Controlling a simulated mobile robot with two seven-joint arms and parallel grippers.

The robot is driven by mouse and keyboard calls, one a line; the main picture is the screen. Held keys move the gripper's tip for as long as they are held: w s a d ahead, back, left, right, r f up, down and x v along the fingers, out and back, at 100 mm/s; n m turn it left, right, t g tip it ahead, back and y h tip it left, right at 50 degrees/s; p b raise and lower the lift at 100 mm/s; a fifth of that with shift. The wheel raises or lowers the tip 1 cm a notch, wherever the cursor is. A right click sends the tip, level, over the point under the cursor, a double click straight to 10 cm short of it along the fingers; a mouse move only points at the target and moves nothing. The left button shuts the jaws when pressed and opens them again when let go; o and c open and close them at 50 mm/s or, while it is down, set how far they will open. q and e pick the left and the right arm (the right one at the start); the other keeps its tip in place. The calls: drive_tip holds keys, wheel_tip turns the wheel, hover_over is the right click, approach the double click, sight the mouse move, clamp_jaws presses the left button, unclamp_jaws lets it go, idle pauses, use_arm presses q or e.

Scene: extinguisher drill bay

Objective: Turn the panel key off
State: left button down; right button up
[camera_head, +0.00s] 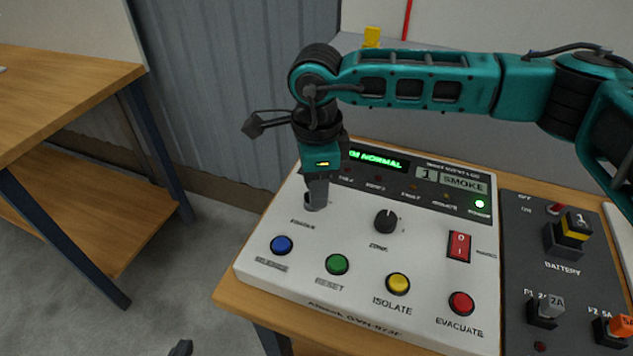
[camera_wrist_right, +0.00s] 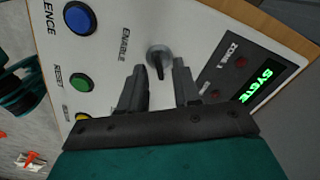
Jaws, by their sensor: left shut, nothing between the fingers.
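The panel key (camera_wrist_right: 157,68) is a small dark key in a round silver lock beside the ENABLE label on the white alarm panel (camera_head: 268,237). My right gripper (camera_head: 317,192) points down over this lock in the head view and hides most of the key. In the right wrist view, the fingers of my right gripper (camera_wrist_right: 160,66) are apart, one on each side of the key, with gaps visible. Whether the fingertips reach down to the key's depth is hard to tell. Only the dark tip of my left gripper (camera_head: 180,348) shows at the bottom edge, shut and away from the panel.
The panel also carries a black ZONE knob (camera_head: 385,221), a red rocker switch (camera_head: 459,246), and blue, green, yellow and red buttons. A dark battery and fuse panel (camera_head: 562,290) adjoins on the right. A wooden bench (camera_head: 75,80) stands left, across open floor.

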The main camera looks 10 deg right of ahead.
clamp_jaws()
use_arm(q)
drive_tip(key=shift+w+r, duration=0.15)
drive_tip(key=shift+w, duration=0.1)
